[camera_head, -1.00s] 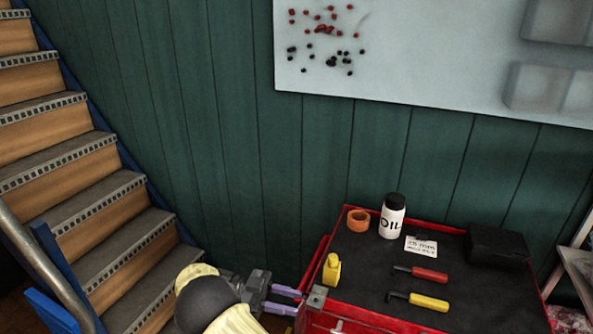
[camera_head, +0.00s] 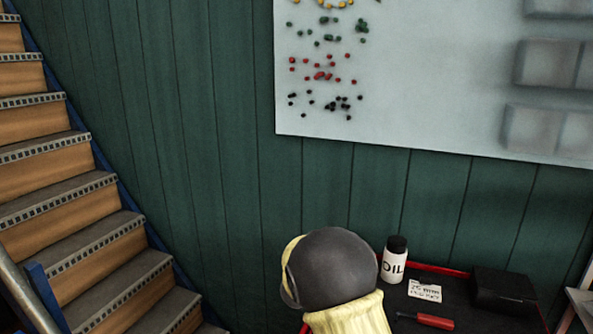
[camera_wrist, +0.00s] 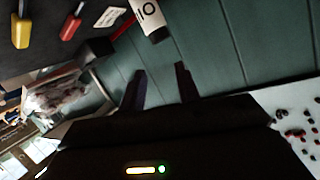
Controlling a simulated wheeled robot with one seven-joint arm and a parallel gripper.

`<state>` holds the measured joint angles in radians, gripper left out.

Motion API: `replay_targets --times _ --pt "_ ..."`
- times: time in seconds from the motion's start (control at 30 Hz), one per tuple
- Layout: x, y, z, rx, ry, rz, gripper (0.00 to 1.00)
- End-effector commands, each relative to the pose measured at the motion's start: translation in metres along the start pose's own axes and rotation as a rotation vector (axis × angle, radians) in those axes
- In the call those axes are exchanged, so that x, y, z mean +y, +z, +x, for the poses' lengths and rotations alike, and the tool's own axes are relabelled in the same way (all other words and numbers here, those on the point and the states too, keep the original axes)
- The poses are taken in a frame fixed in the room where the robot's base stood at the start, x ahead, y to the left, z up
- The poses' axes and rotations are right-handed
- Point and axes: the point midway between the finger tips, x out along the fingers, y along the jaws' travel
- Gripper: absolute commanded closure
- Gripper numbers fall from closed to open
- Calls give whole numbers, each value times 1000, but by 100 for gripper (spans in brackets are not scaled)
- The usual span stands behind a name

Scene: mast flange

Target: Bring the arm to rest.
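My gripper (camera_wrist: 162,88) shows in the wrist view with its two dark fingers apart and nothing between them. Green wall planks show behind the fingers. In the head view my arm rises at the bottom centre in front of the red cart, and the gripper itself is hidden there.
The red cart (camera_head: 447,270) has a dark top with an oil bottle (camera_head: 394,262), a paper card (camera_head: 424,291), a red-handled tool (camera_head: 428,321) and a black box (camera_head: 503,291). Stairs (camera_head: 60,215) stand at left. A pale board (camera_head: 430,80) hangs on the wall.

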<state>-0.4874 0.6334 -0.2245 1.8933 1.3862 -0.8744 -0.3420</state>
Motion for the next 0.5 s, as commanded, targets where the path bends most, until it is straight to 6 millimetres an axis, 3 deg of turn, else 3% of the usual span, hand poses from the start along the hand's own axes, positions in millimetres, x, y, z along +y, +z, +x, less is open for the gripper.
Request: replay_targets --times 0.27,0.37,0.5 --pt "22 4 -27 -323 -272 -150 67" --pt "40 13 -49 -447 -344 -230 67" --pt "80 27 -85 -622 -410 -362 67"
